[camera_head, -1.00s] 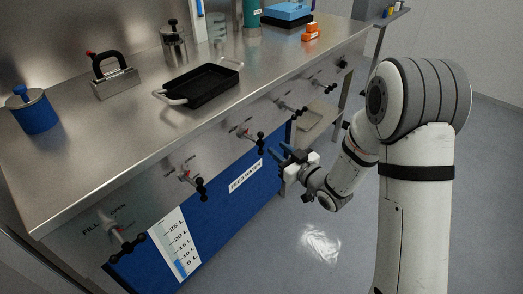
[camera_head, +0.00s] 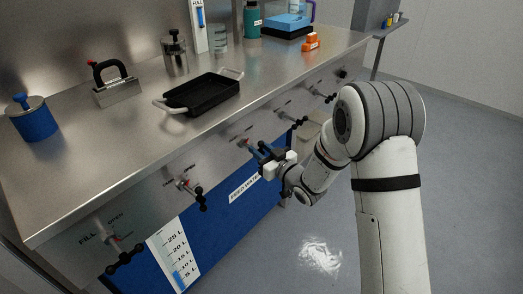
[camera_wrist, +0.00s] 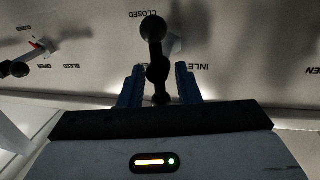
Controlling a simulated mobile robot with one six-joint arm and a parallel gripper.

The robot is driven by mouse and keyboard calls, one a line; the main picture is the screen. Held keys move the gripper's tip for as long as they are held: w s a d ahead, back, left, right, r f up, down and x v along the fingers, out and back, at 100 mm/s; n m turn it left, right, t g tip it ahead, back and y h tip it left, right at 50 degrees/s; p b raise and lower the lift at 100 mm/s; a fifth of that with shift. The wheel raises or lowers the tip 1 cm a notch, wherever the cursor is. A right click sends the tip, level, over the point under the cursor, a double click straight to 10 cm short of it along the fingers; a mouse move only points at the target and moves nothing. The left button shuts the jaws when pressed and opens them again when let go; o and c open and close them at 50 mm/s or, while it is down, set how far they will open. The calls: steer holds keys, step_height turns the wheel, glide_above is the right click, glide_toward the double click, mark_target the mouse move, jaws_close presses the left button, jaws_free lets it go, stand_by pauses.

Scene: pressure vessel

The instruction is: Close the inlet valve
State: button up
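The inlet valve's black ball-ended handle (camera_wrist: 155,60) stands in the middle of the wrist view, roughly upright in the picture. Its upper ball is near a CLOSED label; the INLET label is upside down to its right. My gripper (camera_wrist: 159,82) has its blue fingers on either side of the handle's lower end, with gaps visible on both sides. In the head view my gripper (camera_head: 258,151) is at the bench's front panel and hides most of this valve. Whether a finger touches the handle I cannot tell.
The bleed valve (camera_wrist: 20,68) is at the left of the wrist view. In the head view, other valves (camera_head: 188,187) line the panel, with the fill valve (camera_head: 124,257) nearest. A black tray (camera_head: 204,94) stands on the steel bench top (camera_head: 120,135). The floor (camera_head: 330,225) in front is clear.

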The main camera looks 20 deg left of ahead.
steer(key=c, duration=0.6)
steer(key=shift+d, duration=0.1)
jaws_close()
